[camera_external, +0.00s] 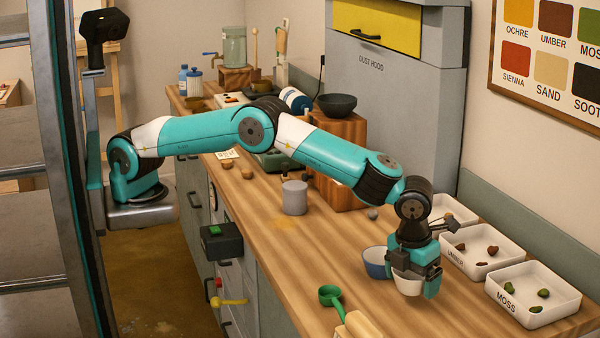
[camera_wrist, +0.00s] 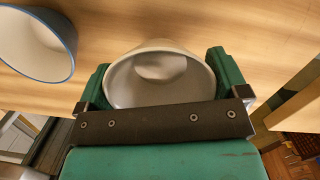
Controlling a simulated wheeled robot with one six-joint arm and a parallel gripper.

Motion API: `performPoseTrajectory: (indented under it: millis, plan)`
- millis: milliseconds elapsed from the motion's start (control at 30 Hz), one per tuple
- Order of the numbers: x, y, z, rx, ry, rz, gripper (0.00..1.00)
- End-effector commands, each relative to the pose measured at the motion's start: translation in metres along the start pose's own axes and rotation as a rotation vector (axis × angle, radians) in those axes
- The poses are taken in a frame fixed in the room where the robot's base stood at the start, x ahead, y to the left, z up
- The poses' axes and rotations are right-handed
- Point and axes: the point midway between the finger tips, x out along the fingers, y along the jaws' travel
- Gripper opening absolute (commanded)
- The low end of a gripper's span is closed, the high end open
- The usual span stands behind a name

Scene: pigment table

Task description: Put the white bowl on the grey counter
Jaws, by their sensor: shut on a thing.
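The white bowl (camera_external: 407,286) is between the fingers of my gripper (camera_external: 416,275), over the right part of the wooden table. In the wrist view the white bowl (camera_wrist: 160,68) fills the space between the two green fingers of my gripper (camera_wrist: 163,80), its open side towards the camera. The gripper is shut on it. I cannot tell whether the bowl's base touches the wood. I cannot make out for sure a grey counter in either view.
A blue bowl with a white inside (camera_external: 375,262) stands close by on the left, also in the wrist view (camera_wrist: 32,48). White trays of pigment lumps, one marked MOSS (camera_external: 515,312), line the right. A green scoop (camera_external: 329,296) lies in front. A grey cylinder (camera_external: 294,199) stands farther back.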

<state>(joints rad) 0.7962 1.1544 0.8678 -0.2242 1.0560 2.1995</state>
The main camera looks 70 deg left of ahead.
Motion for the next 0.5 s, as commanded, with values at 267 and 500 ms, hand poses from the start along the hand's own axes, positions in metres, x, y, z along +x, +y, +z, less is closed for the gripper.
performPoseTrajectory:
  millis: [267,500]
  plan:
    - [0.035,0.0,-0.004,0.001,0.001,0.001,0.66]
    - [0.036,0.0,-0.004,0.0,0.001,0.001,0.66]
